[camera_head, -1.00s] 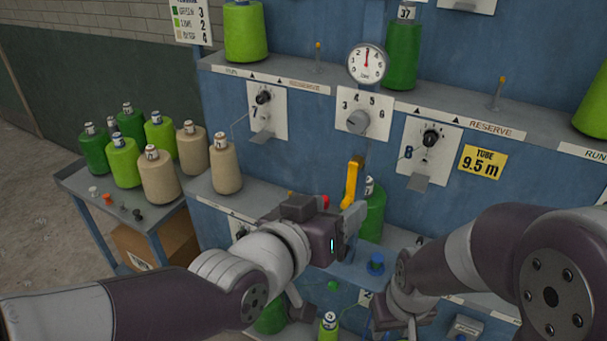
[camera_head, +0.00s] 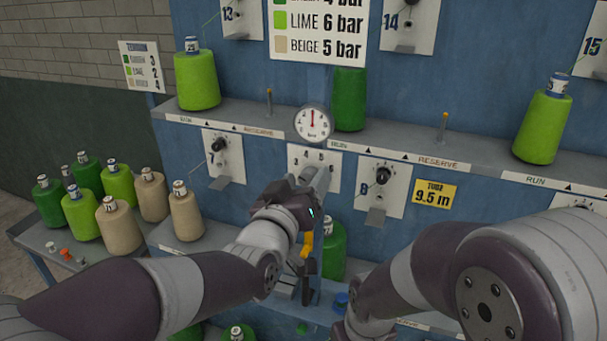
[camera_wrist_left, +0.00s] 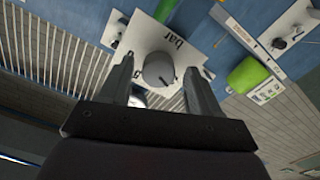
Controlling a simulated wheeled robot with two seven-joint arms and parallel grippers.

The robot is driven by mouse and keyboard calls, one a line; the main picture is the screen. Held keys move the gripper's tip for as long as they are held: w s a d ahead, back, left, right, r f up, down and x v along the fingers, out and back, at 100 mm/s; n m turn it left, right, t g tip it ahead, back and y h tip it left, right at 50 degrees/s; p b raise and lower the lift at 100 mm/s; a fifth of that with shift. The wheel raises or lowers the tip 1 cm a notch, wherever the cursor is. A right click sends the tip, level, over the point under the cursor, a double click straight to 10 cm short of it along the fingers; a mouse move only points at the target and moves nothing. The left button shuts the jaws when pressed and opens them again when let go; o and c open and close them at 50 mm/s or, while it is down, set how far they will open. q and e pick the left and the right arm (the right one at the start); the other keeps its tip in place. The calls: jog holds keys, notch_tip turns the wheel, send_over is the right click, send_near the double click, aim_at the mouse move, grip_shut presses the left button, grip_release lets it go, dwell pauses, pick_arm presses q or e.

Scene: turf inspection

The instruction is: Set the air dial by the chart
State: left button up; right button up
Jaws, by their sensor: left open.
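The air dial is a round grey knob (camera_wrist_left: 158,70) on a white plate (camera_head: 296,158) numbered 3 to 6. In the head view my left gripper (camera_head: 318,178) covers the knob. In the left wrist view the open fingers (camera_wrist_left: 160,76) stand on either side of the knob; contact cannot be told. The pressure gauge (camera_head: 313,123) above has its red needle pointing straight up. The chart (camera_head: 320,28) at the top reads lime 6 bar and beige 5 bar; the green row is partly cut off, showing 4 bar. My right gripper is below the picture.
A green cone (camera_head: 349,100) stands behind the gauge, and lime cones stand on the shelf at left (camera_head: 197,80) and right (camera_head: 543,125). Position 8's plate (camera_head: 383,188) is right of the dial. A side cart (camera_head: 40,238) holds several cones.

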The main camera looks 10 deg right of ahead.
pick_arm(q)
jog(key=shift+s+a+r, duration=0.1)
jog(key=shift+s, duration=0.25)
jog(key=shift+c, duration=0.9)
jog(key=c, duration=0.9)
pick_arm(e)
jog(key=shift+s+a, duration=0.1)
jog(key=shift+s, duration=0.2)
